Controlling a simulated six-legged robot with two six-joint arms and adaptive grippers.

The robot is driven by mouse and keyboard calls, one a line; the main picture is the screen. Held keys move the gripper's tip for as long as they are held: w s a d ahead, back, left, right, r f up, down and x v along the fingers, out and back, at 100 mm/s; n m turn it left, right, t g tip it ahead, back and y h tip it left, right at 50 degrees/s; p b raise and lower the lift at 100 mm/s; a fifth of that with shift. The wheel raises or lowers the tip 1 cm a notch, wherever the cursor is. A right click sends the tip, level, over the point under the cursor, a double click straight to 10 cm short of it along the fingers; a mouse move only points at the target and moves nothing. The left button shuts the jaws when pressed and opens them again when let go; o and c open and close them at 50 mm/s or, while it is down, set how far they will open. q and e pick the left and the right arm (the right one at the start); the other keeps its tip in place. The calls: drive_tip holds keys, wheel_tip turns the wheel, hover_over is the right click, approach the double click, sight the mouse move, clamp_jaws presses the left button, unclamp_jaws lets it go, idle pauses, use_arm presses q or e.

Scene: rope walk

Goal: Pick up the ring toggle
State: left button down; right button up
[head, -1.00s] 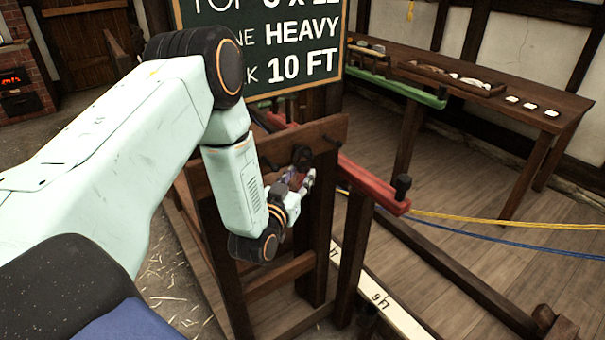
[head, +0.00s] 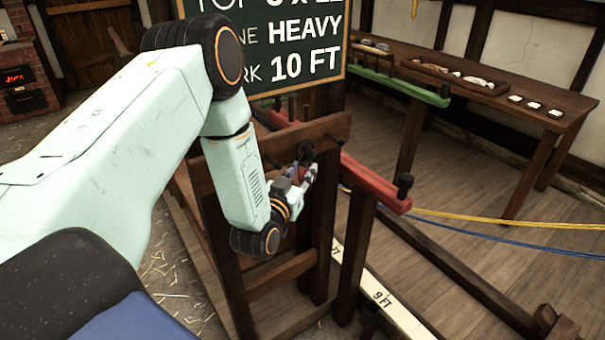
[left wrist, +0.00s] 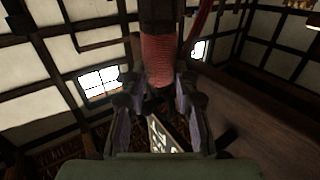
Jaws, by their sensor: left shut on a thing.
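My left gripper (head: 301,173) is in front of the upper rail of the wooden frame in the head view. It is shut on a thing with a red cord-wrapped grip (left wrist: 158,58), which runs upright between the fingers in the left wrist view. In the head view a dark, round part (head: 304,152) shows just above the fingers. I take this held thing to be the ring toggle, though the fingers hide much of it. I cannot tell whether it touches the rail. My right gripper is not in view.
The wooden frame's top rail (head: 278,143) is close behind the gripper. A red rail (head: 375,184) with upright pegs extends to the right. Yellow (head: 470,217) and blue (head: 480,237) ropes stretch right. A bench (head: 555,112) and a chalkboard (head: 270,40) stand behind.

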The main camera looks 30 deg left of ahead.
use_arm(q)
drive_tip(key=s+d+p, duration=0.1)
drive_tip(key=s+d, duration=0.2)
drive_tip(key=d, duration=0.5)
drive_tip(key=s+d+p, duration=0.2)
drive_tip(key=s+d, duration=0.1)
drive_tip(key=d, duration=0.5)
drive_tip(key=shift+s+d+r, duration=0.2)
drive_tip(key=shift+s+d, duration=0.1)
drive_tip(key=shift+s, duration=0.1)
idle(0.3)
